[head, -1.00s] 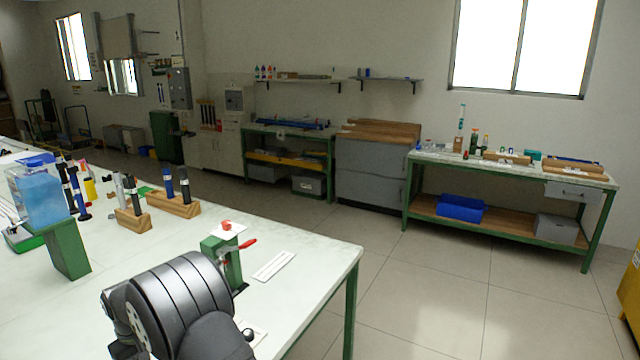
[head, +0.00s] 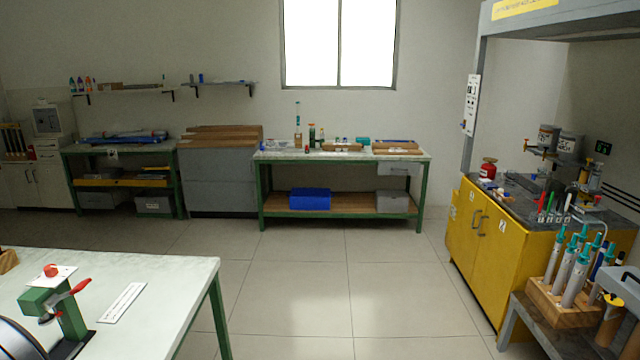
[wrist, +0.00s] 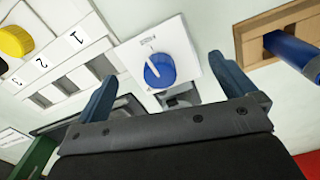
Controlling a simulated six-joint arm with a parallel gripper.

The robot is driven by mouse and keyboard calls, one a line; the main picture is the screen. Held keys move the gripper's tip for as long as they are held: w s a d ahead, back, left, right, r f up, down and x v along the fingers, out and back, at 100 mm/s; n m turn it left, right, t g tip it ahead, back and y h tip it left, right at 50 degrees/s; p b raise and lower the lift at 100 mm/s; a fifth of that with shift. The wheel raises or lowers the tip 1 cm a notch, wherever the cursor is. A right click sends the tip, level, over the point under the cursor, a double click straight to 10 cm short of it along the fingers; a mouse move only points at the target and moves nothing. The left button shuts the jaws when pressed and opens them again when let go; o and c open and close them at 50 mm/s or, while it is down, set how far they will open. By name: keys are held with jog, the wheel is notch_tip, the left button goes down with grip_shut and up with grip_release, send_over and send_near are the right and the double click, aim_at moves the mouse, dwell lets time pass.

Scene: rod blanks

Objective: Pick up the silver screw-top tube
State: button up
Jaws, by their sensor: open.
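I cannot make out a silver screw-top tube for certain in the current views. In the wrist view my gripper (wrist: 163,70) is open, with its two blue-grey fingers apart and nothing between their tips. Beyond them a blue knob (wrist: 159,71) sits on a white plate (wrist: 186,50). A blue cylinder (wrist: 292,50) stands in a wooden block (wrist: 262,24) at the right. In the head view several pale tubes with teal tops (head: 577,275) stand in a wooden rack (head: 560,304) at the lower right. My gripper is outside the head view.
A green clamp with a red handle (head: 62,308) stands on the near white table (head: 160,275). The wrist view shows a yellow knob (wrist: 14,41) and a numbered slotted plate (wrist: 62,62). A yellow cabinet (head: 482,245) stands at the right. The tiled floor (head: 300,265) between is clear.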

jog(key=c, duration=0.9)
jog(key=a+r, duration=0.5)
jog(key=r, duration=0.4)
jog(key=a+r, duration=0.4)
jog(key=r, duration=0.6)
jog(key=shift+m, duration=0.3)
jog(key=f, duration=1.2)
jog(key=shift+w+a+f, duration=0.1)
jog(key=shift+w+f, duration=0.05)
jog(key=shift+w, duration=0.15)
jog(key=shift+w+f, duration=0.2)
jog(key=shift+f, duration=2.45)
